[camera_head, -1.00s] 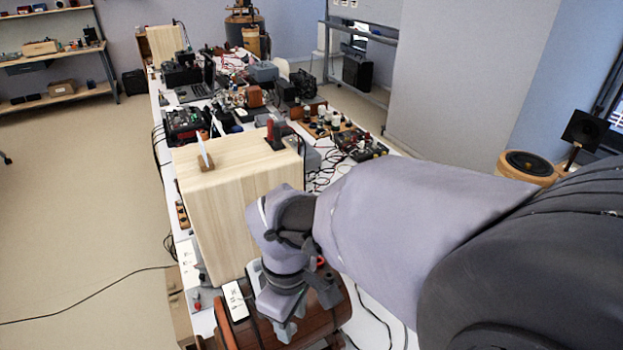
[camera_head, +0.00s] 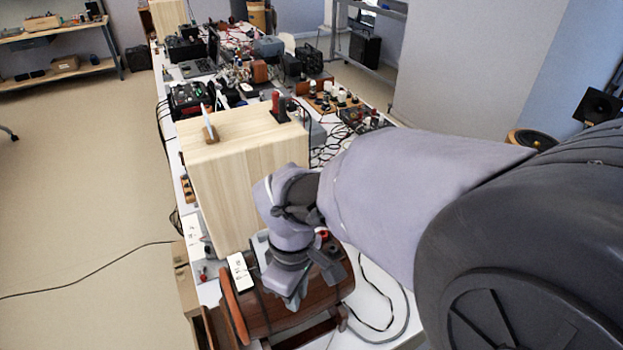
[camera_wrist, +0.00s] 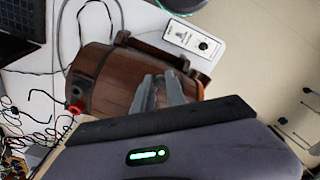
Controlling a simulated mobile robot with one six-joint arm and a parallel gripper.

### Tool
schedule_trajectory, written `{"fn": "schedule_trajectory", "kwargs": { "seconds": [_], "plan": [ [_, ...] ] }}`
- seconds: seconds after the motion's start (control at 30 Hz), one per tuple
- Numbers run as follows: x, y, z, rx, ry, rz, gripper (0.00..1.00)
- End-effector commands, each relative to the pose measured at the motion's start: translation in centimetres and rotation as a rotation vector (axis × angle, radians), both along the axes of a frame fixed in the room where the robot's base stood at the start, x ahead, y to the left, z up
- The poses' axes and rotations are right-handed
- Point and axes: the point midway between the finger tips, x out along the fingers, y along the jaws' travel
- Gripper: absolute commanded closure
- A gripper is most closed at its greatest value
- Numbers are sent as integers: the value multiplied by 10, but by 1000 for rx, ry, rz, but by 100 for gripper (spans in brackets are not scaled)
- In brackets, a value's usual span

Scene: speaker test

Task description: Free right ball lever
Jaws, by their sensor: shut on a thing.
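A brown wooden barrel-shaped body with dark bands (camera_head: 318,301) lies on its side on a stand at the near end of the white table. It also shows in the wrist view (camera_wrist: 117,80). My gripper (camera_head: 296,297) points down onto the barrel's top. In the wrist view, its two grey fingers (camera_wrist: 158,92) are close together over the barrel's side. They are shut on a part there that the fingers mostly hide. A red round piece (camera_wrist: 77,107) sticks out at the barrel's end. I cannot make out a ball lever clearly.
A white panel with a knob (camera_wrist: 194,39) lies beside the barrel. A tall pale wooden box (camera_head: 240,180) stands just behind the barrel. Cables (camera_head: 378,310) lie on the table to the right. Electronics crowd the table further back. The floor at left is mostly clear.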

Motion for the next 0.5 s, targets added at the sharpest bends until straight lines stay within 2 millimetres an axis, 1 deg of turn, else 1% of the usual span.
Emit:
{"fn": "schedule_trajectory", "kwargs": {
  "seconds": [0.27, 0.5],
  "plan": [
    [-2, 3, -1, -1, 3, -66, 100],
    [-5, 10, -1, -2, 2, -244, 100]
  ]
}}
